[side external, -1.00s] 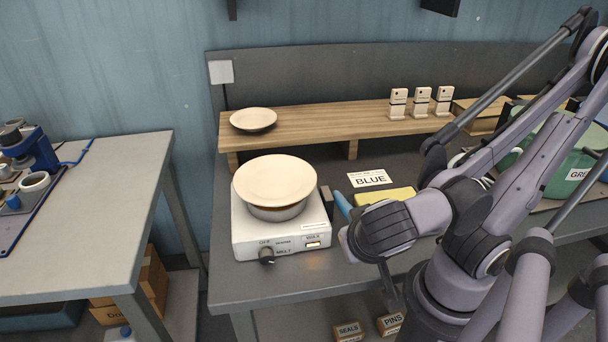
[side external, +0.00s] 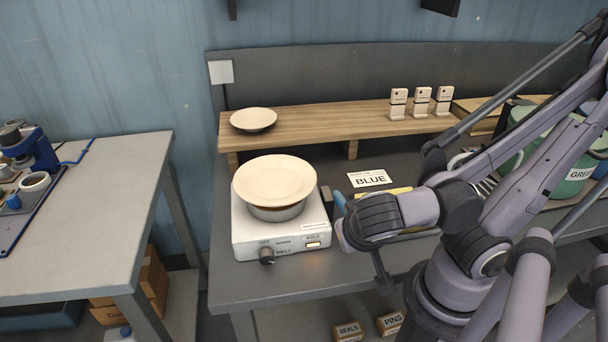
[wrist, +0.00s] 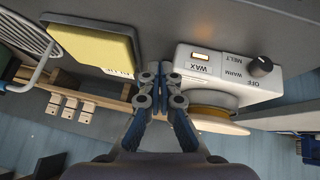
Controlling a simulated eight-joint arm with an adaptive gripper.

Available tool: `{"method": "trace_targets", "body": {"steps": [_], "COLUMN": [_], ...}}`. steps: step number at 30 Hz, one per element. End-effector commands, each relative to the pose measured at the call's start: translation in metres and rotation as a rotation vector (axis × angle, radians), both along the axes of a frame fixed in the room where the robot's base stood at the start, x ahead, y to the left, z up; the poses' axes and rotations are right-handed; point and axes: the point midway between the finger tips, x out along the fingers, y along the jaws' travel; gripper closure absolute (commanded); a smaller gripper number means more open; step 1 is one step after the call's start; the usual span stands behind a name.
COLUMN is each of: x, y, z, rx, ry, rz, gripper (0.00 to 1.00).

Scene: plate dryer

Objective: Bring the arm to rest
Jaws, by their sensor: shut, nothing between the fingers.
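My gripper (wrist: 160,80) shows in the wrist view with its two fingers together and nothing between them. In the side view my arm stands to the right of the white wax heater, and most of the gripper is hidden behind my wrist. The white heater (side external: 285,244) sits on the grey bench with its knob (side external: 266,256) at the front. A pan (side external: 277,212) sits on it with a cream plate (side external: 275,180) on top. The heater also shows in the wrist view (wrist: 228,57), apart from the fingers. A second plate (side external: 253,119) lies on the wooden shelf.
A wooden shelf (side external: 310,126) with several small white stands runs along the back. A yellow pad (wrist: 88,50) and a BLUE card (side external: 370,178) lie near the gripper. A green bin (side external: 573,160) is at the right. The bench front (side external: 270,287) is clear.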

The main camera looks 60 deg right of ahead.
Motion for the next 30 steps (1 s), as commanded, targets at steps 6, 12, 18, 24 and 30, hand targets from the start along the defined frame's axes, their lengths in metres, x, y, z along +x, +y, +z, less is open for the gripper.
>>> {"method": "trace_targets", "body": {"steps": [6, 12, 18, 24, 30], "x": [0.012, 0.021, 0.027, 0.03, 0.03], "y": [-0.016, -0.03, -0.038, -0.041, -0.042], "z": [-0.01, -0.018, -0.023, -0.025, -0.024], "rx": [0.0, -0.001, -0.001, -0.002, -0.005], "ry": [0.0, 0.0, 0.0, -0.002, -0.004], "rz": [-0.005, -0.004, -0.003, -0.001, -0.001], "gripper": [1.0, 1.0, 1.0, 1.0, 1.0]}}
